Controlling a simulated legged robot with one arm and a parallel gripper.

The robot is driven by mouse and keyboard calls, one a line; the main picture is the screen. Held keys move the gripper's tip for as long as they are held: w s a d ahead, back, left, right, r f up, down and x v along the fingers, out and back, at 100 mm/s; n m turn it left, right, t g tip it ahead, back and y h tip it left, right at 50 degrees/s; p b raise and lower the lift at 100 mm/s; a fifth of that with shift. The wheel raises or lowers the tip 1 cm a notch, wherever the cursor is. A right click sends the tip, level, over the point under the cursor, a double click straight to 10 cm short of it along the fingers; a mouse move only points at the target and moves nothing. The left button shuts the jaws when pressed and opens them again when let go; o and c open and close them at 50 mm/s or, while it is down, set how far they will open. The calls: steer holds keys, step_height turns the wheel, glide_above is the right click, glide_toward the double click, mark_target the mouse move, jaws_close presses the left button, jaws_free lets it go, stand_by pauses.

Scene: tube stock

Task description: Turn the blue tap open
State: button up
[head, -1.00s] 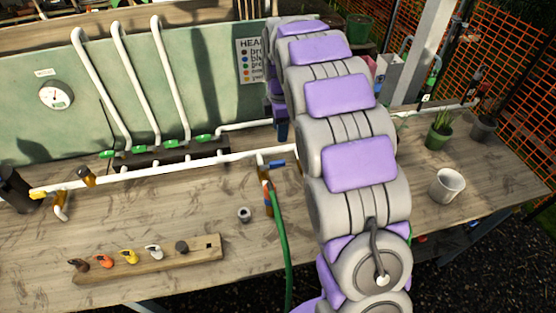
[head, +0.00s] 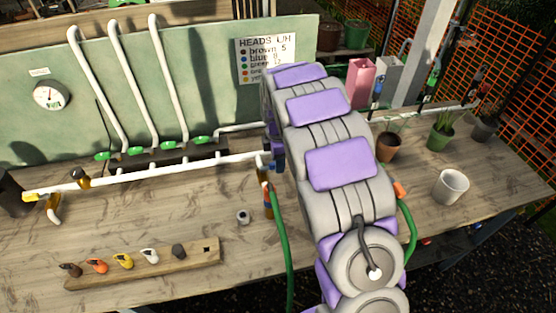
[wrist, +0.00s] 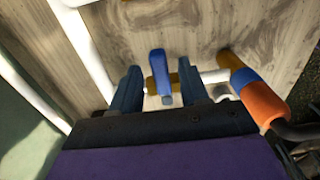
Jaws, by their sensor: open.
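The blue tap handle (wrist: 158,72) shows in the wrist view as a narrow upright lever on a brass tap body (wrist: 182,78). It lies across the line of the brass body and short white pipe. My gripper (wrist: 157,84) is open, with one dark finger on each side of the handle. I cannot tell whether either finger touches it. In the head view my gripper (head: 275,156) is at the right end of the white pipe, largely hidden by my arm, and the handle cannot be made out there.
A blue and orange hose fitting (wrist: 259,96) is close to the right finger. A green hose (head: 283,240) hangs from the tap's outlet. The white pipe (head: 180,168) runs left along the bench. A wooden rack (head: 140,268) with several coloured heads and a white pot (head: 450,188) stand clear.

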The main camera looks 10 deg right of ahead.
steer(key=shift+a, duration=0.25)
steer(key=shift+c, duration=1.2)
steer(key=shift+d, duration=0.15)
jaws_close()
